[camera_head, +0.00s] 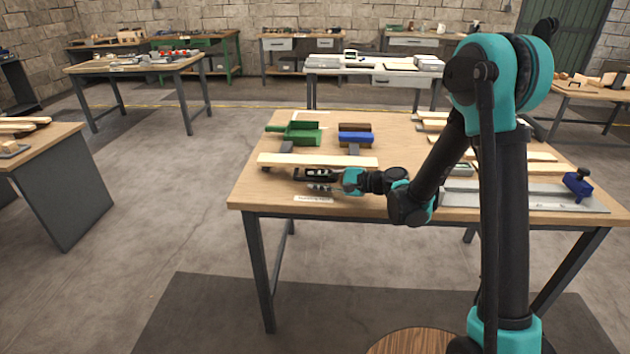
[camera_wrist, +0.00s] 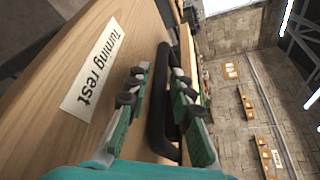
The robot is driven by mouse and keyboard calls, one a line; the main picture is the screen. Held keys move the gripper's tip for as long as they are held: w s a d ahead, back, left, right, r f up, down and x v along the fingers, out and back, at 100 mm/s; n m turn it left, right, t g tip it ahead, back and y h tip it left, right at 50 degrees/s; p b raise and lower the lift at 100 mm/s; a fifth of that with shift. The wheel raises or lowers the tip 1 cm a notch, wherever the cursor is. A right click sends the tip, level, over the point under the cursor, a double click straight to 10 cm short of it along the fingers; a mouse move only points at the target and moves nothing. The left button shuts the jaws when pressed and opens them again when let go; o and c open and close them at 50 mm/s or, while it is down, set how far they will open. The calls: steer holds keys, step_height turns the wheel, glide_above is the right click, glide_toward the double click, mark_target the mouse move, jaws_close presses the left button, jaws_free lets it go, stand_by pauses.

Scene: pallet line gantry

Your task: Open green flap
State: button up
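A green box-like fixture (camera_head: 305,138) sits at the back left of the wooden table in the head view, with a flat green piece (camera_head: 275,129) sticking out to its left. Whether that piece is the flap I cannot tell. My gripper (camera_head: 318,181) is low near the table's front edge, in front of the green fixture and apart from it. In the wrist view my gripper (camera_wrist: 160,100) has its fingers spread, with a black bar (camera_wrist: 159,65) showing between them. Whether they touch the bar is unclear. The green fixture is not seen in the wrist view.
A pale wooden board (camera_head: 318,161) lies between my gripper and the green fixture. A blue-topped block (camera_head: 356,138) stands right of the fixture. A "Turning rest" label (camera_wrist: 90,70) lies by the front edge. Boards and a blue clamp (camera_head: 577,184) occupy the right side.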

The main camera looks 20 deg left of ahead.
steer(key=shift+a+f, duration=0.1)
steer(key=shift+a, duration=0.35)
steer(key=shift+c, duration=0.2)
jaws_close()
